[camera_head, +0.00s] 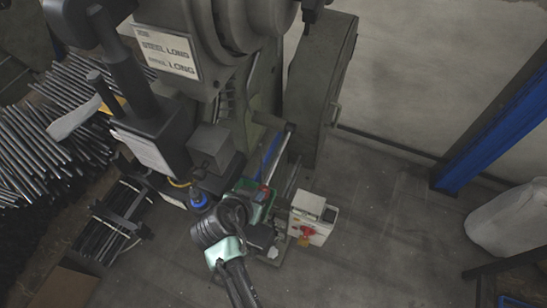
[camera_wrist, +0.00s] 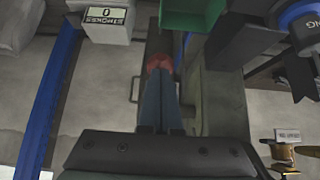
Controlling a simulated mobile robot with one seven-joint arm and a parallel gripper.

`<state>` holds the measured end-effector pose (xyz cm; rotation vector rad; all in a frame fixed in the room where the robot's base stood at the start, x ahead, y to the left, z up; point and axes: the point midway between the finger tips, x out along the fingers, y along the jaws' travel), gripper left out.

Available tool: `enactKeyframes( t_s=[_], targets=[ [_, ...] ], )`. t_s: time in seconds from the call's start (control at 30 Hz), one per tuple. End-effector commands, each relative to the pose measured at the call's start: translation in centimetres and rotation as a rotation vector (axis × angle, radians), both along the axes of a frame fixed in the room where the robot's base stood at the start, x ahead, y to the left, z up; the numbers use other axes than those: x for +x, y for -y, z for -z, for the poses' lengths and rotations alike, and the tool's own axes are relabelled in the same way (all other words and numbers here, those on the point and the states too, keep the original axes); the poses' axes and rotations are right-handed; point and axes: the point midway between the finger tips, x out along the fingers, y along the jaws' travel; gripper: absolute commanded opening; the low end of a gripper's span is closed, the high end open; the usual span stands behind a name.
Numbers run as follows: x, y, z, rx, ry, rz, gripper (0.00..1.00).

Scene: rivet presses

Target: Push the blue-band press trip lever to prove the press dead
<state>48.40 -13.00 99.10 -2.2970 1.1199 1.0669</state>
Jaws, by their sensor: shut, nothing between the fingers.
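A red knob (camera_wrist: 159,63), which looks like the end of the trip lever, sits right at my fingertips in the wrist view. A small red spot, probably the same knob (camera_head: 265,189), shows beside the green bin in the head view. My gripper (camera_wrist: 160,78) is shut and empty, its two fingers together and pointing at the knob. I cannot tell whether they touch it. The lever's shaft is not clear. The press (camera_head: 200,50) stands over this spot, and a blue band (camera_head: 198,199) shows low on it; the blue-ringed part (camera_wrist: 304,14) is at upper right in the wrist view.
A green bin (camera_wrist: 190,16) is close beyond the knob. A white stroke counter box (camera_wrist: 107,22) reads 0; in the head view, a pale box (camera_head: 313,207) carries a red switch (camera_head: 306,232). Bundled rods (camera_head: 60,120) lie left. Floor at right is mostly clear.

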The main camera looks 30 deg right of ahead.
Motion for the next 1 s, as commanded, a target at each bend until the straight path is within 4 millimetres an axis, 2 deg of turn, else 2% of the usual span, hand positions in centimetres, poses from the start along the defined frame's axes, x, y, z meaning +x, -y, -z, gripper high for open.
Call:
enactKeyframes(
  t_s=[0.3,0.6,1.0],
  targets=[
    [-0.1,0.0,0.3,0.001,-0.004,0.001,0.00],
    [-0.1,0.1,2.1,0.001,-0.004,0.001,0.00],
    [0.0,0.1,2.3,0.002,-0.004,0.002,0.00]
  ],
)
